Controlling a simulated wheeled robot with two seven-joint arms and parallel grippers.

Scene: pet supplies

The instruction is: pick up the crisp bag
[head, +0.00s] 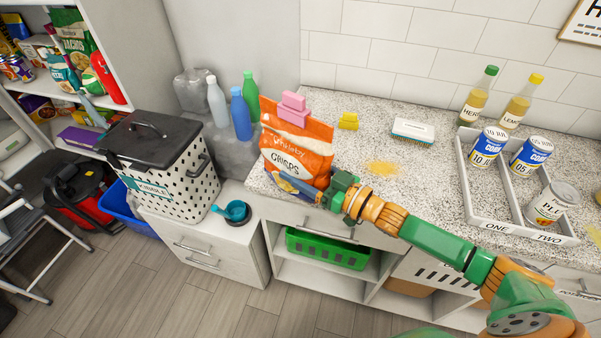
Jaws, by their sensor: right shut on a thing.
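The crisp bag (300,150) is orange with a white label band reading "CRISPS". It stands upright at the left end of the speckled counter (350,155), with a pink clip (293,108) on its top edge. My right gripper (318,190) is at the bag's lower right front and is shut on it. The fingertips are partly hidden against the bag, and whether the bag is clear of the counter cannot be told. My left gripper is not in view.
Several bottles (239,112) stand left of the bag. A brush (412,131), a yellow clip (348,121) and a yellow spill (383,168) are on the counter. A divided tray (483,205) with cans is at right. A lidded white bin (175,185) stands at left.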

